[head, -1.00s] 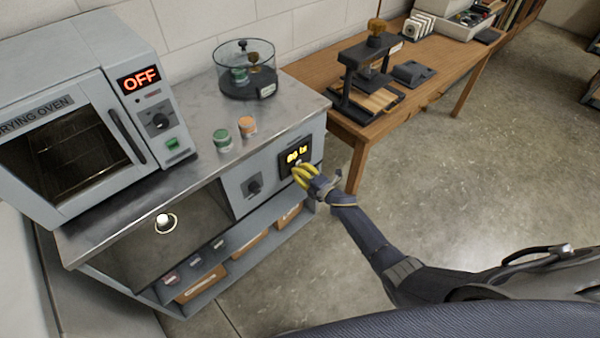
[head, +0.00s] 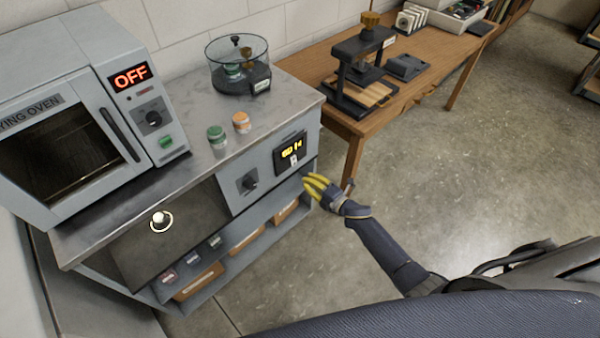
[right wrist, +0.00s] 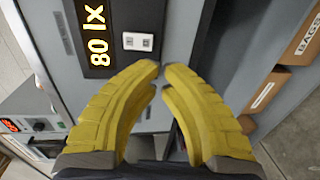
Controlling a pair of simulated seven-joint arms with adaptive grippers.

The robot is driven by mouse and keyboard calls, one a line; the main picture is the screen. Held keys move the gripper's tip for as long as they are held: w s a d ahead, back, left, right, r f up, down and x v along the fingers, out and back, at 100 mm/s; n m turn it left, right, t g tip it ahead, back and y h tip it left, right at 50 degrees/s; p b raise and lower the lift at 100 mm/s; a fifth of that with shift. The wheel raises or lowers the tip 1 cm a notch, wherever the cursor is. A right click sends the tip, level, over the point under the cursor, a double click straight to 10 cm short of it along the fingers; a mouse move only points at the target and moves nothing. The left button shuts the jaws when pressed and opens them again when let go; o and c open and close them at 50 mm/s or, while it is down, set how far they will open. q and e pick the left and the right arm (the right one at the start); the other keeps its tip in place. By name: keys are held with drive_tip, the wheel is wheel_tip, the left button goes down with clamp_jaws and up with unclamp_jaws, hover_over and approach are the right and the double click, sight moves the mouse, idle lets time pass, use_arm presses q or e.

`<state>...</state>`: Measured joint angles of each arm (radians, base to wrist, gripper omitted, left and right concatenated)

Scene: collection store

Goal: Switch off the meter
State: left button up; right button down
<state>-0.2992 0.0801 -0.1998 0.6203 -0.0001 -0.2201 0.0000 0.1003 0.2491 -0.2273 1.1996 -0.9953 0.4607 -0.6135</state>
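The meter is a black panel with lit yellow digits (head: 291,148) on the grey cabinet front. It reads 80 lx in the right wrist view (right wrist: 96,30). A small white rocker switch (head: 294,159) sits by the display; it also shows in the right wrist view (right wrist: 138,41). Which side of it is pressed is too small to tell. My right gripper (head: 312,183), with yellow fingers, is in front of the cabinet, below and right of the switch and apart from it. Its fingertips (right wrist: 161,66) are together with nothing between them. My left gripper is out of view.
Two small jars, green-lidded (head: 217,137) and orange-lidded (head: 241,122), stand on the metal top beside a drying oven (head: 60,130) reading OFF. A wooden table (head: 350,122) is at the right. The floor before it is clear.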

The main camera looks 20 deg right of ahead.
sight(289, 164)
drive_tip(key=shift+s+d+f, duration=0.1)
drive_tip(key=shift+s+d, duration=0.35)
drive_tip(key=shift+s, duration=0.35)
drive_tip(key=shift+s+d+f, duration=0.15)
drive_tip(key=shift+s+d, duration=0.25)
drive_tip(key=shift+s, duration=0.45)
drive_tip(key=shift+s+d+f, duration=0.1)
drive_tip(key=shift+s+d, duration=0.35)
drive_tip(key=shift+s, duration=0.35)
drive_tip(key=r, duration=0.2)
drive_tip(key=s+r, duration=0.1)
drive_tip(key=r, duration=0.1)
drive_tip(key=shift+d, duration=0.1)
drive_tip(key=x, duration=1.3)
drive_tip(key=shift+r, duration=0.1)
drive_tip(key=shift+w+a, duration=0.2)
drive_tip(key=shift+w, duration=0.2)
